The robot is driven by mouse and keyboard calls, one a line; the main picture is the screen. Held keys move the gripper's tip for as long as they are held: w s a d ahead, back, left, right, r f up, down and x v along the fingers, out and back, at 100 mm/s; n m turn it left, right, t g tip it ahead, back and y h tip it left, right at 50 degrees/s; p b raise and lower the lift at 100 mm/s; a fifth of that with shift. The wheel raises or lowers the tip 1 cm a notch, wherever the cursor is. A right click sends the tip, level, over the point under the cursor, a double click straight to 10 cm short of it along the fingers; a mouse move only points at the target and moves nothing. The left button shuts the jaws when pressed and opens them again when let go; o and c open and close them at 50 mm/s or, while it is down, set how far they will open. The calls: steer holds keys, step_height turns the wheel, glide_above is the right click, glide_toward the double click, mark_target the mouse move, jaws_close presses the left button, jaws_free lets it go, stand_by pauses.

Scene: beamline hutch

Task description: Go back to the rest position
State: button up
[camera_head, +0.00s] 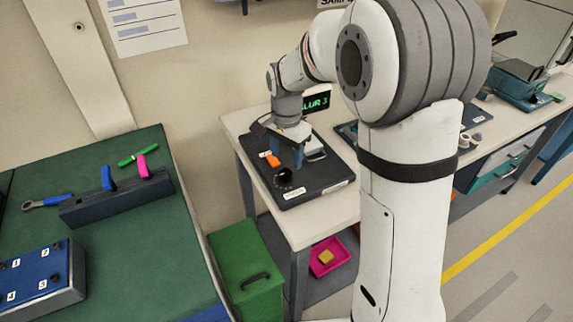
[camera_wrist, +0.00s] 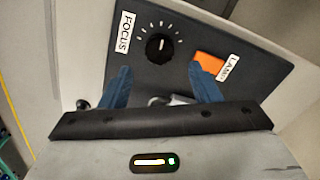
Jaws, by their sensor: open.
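My gripper (camera_head: 287,157) is open and empty above a dark control panel (camera_head: 322,180) on a white table. Its two blue fingers also show in the wrist view (camera_wrist: 163,82), spread apart. Ahead of them are a black round knob (camera_wrist: 160,47) beside a FOCUS label and an orange switch (camera_wrist: 209,65) beside a LAMP label. The knob's white pointer mark points up towards its dial ticks. A small grey metal part (camera_wrist: 178,99) shows between the fingers, partly hidden by the gripper. I cannot tell whether a fingertip touches the panel.
A green-topped bench (camera_head: 130,245) at the left bears a dark rack (camera_head: 120,200), a wrench (camera_head: 47,201) and a blue numbered box (camera_head: 40,278). A green bin (camera_head: 245,270) stands between bench and table. A pink tray (camera_head: 330,257) sits below. Floor is open at the right.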

steer(key=shift+r, duration=0.75)
steer(key=s+d+r+n+t, duration=0.1)
steer(key=s+d+n, duration=0.3)
steer(key=s, duration=0.7)
steer(key=s+d+r+n+t, duration=0.1)
steer(key=s+d+r+n, duration=0.3)
steer(key=s, duration=0.7)
steer(key=shift+d+n+t, duration=0.3)
steer(key=shift+d+t, duration=0.1)
steer(key=shift+d, duration=0.75)
steer(key=shift+r, duration=0.15)
